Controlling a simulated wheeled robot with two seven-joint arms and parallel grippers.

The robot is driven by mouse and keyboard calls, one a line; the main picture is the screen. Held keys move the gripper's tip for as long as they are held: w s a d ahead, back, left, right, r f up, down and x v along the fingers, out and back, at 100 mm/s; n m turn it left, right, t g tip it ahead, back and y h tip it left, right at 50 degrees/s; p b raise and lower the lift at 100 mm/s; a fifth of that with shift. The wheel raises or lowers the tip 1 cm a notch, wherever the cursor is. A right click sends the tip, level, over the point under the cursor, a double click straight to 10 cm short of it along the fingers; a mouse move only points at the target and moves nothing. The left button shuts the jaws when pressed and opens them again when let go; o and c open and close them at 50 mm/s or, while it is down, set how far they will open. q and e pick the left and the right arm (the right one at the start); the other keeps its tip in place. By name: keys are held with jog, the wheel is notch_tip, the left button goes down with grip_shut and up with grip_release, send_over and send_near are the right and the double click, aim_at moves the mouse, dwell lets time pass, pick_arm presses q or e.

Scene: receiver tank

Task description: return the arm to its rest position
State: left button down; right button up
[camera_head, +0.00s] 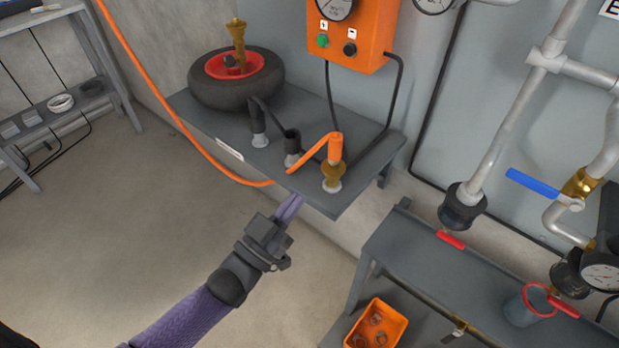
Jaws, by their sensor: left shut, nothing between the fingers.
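My left gripper (290,207) is in the middle of the view, at the end of my purple arm that comes in from the lower left. Its purple fingers are together with nothing between them. The fingertips are close to the front edge of the grey shelf (222,128); I cannot tell whether they touch it. My right gripper is not in view.
The shelf holds a black tyre (212,97) and several fittings, one with an orange lever (316,153). An orange hose (146,82) hangs past its front edge. An orange control box (353,62) is above. Right are pipes and a lower bench (405,246); an orange bin (377,326) is below. Floor at left is clear.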

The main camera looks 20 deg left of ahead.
pick_arm(q)
jog(key=shift+s+a+f, duration=0.2)
jog(key=shift+s+a, duration=0.05)
jog(key=shift+s, duration=0.35)
jog(key=s+a+f+g+y, duration=0.15)
jog(key=s+f+g, duration=0.3)
jog(key=f, duration=0.45)
jog(key=s+a+f+n+g+y, duration=0.1)
jog(key=s+f+g+y, duration=0.3)
jog(key=f, duration=0.5)
jog(key=s+a+f+g+y, duration=0.1)
jog(key=s+a+f+g, duration=0.15)
jog(key=s+f, duration=0.5)
jog(key=s+f+g+y, duration=0.1)
jog(key=s+f+g, duration=0.3)
jog(key=s, duration=0.7)
jog(key=s+f+g+y, duration=0.1)
jog(key=s+f+g, duration=0.4)
jog(key=s, duration=0.7)
jog(key=shift+a+f+g, duration=0.15)
jog(key=shift+a+g, duration=0.15)
jog(key=shift+g, duration=0.3)
jog(key=c, duration=1.3)
grip_release()
